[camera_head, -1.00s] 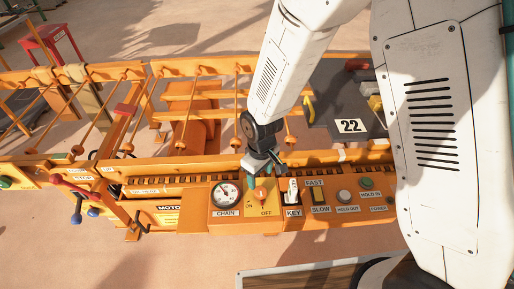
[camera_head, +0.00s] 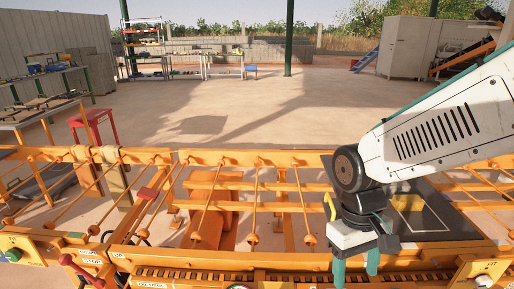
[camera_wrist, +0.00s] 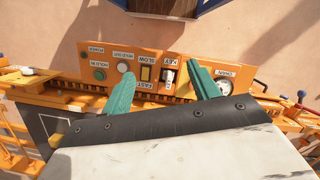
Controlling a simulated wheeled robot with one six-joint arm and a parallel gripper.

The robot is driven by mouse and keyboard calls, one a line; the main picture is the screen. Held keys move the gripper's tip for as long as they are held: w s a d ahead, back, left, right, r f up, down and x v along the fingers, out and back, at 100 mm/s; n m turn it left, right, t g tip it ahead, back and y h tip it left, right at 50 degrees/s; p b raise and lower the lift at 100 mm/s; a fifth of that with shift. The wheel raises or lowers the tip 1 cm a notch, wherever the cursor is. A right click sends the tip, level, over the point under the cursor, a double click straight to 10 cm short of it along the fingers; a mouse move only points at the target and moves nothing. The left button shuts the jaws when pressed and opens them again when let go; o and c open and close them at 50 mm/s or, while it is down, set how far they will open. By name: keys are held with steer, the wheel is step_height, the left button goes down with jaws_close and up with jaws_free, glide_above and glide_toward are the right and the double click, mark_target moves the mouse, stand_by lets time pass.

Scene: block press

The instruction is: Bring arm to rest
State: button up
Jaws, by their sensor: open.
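My arm (camera_head: 430,135) reaches in from the right in the head view, bent at a dark round wrist joint. My gripper (camera_head: 356,268) hangs below it with its two green fingers apart and nothing between them. In the wrist view my gripper (camera_wrist: 163,72) shows open above the orange control panel (camera_wrist: 110,58), which appears upside down. The white key switch (camera_wrist: 168,76) lies below and between the fingers, apart from them. The chain dial (camera_wrist: 224,87) is beside the right finger. That finger hides the panel's on/off switch.
Orange rails and rods of the press (camera_head: 290,262) run under my gripper. A dark plate (camera_head: 415,212) lies behind it. A red stool (camera_head: 92,122) and shelves (camera_head: 145,45) stand farther off. The open floor (camera_head: 250,95) beyond the machine is clear.

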steer(key=s+d+r+m+t, duration=0.3)
steer(key=s+d+r, duration=0.4)
steer(key=r, duration=0.4)
steer(key=shift+s+d+m+t+y, duration=0.3)
steer(key=shift+s+t+y, duration=0.1)
steer(key=shift+s, duration=0.25)
steer(key=shift+r, duration=0.1)
